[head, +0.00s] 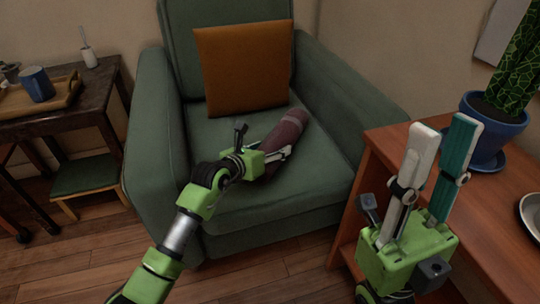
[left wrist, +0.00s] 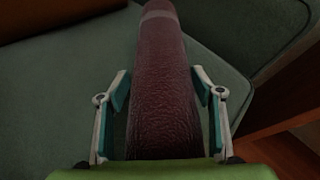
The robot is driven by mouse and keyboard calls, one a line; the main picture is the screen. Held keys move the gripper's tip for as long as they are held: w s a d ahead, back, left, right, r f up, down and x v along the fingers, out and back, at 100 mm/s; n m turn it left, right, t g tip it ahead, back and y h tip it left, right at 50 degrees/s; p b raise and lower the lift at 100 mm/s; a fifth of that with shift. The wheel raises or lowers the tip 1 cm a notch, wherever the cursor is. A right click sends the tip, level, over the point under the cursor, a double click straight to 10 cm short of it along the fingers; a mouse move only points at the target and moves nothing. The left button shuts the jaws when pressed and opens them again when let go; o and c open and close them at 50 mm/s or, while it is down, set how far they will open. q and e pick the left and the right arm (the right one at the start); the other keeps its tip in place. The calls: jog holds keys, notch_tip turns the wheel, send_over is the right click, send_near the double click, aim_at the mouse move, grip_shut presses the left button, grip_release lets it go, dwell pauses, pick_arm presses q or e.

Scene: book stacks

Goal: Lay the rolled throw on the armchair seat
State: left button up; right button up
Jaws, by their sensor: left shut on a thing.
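The rolled throw (head: 289,127) is a dark maroon roll with a paler band near its far end. It lies lengthwise over the green armchair seat (head: 315,180), in front of the cushion. My left gripper (head: 279,155) is shut on the throw's near part. In the left wrist view the fingers stand on both sides of the throw (left wrist: 162,95), which runs away from the palm. Its underside is hidden, so I cannot tell whether it touches the seat. My right gripper (head: 445,122) is open and empty, fingers up, in front of the wooden cabinet.
An orange cushion (head: 245,65) leans on the armchair's backrest. A wooden cabinet (head: 420,140) with a potted plant (head: 492,125) stands at the right. A dark side table (head: 100,85) with a tray (head: 62,95) and blue mug (head: 37,83) stands at the left, near a low stool (head: 85,175).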

pick_arm(q)
jog(key=shift+w+f, duration=0.1)
jog(key=shift+f, duration=0.1)
jog(key=shift+r, duration=0.1)
jog(key=o, duration=1.3)
